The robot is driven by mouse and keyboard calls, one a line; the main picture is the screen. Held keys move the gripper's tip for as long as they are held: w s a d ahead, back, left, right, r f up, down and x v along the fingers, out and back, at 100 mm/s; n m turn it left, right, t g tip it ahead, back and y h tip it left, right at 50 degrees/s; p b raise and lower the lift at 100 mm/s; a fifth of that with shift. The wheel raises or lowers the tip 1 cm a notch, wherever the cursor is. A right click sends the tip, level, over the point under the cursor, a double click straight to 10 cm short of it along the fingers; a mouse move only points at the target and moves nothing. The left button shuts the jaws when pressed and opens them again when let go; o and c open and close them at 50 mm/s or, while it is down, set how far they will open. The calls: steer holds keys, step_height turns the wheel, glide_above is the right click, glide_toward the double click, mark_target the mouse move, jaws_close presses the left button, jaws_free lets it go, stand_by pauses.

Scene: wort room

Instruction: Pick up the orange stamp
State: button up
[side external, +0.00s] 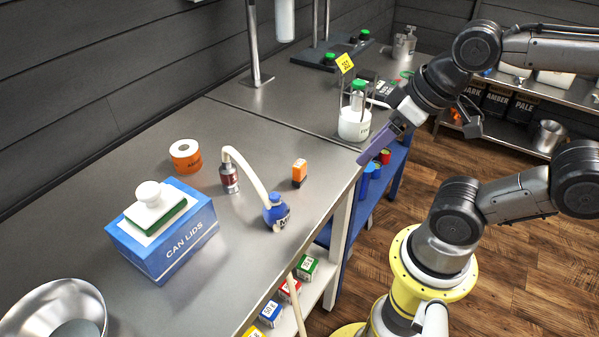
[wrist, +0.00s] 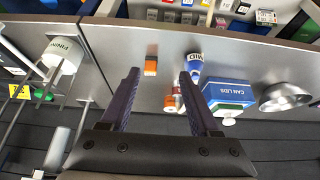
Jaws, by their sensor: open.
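The orange stamp (side external: 299,172) is a small upright block with an orange top and a dark base. It stands on the steel bench near its front edge, right of the blue bottle. In the wrist view the stamp (wrist: 151,66) lies ahead of my gripper (wrist: 162,74), between the lines of its two fingers. In the side view my gripper (side external: 375,150) is up and to the right of the stamp, by the bench edge, apart from it. The purple-grey fingers are spread and nothing is between them.
A blue bottle (side external: 276,212) with a pale hose to a dark red fitting (side external: 229,178) stands left of the stamp. An orange tape roll (side external: 185,156) and a blue can lids box (side external: 162,230) stand farther left. A white container (side external: 354,124) stands near my gripper.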

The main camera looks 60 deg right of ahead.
steer(key=w+r+n+g, duration=0.1)
steer(key=w+r+n, duration=0.2)
steer(key=n, duration=0.7)
steer(key=n+g, duration=0.5)
steer(key=n, duration=0.4)
glide_above(300, 162)
step_height(300, 162, down, 4)
step_height(300, 162, down, 14)
steer(key=shift+f, duration=0.1)
jaws_close()
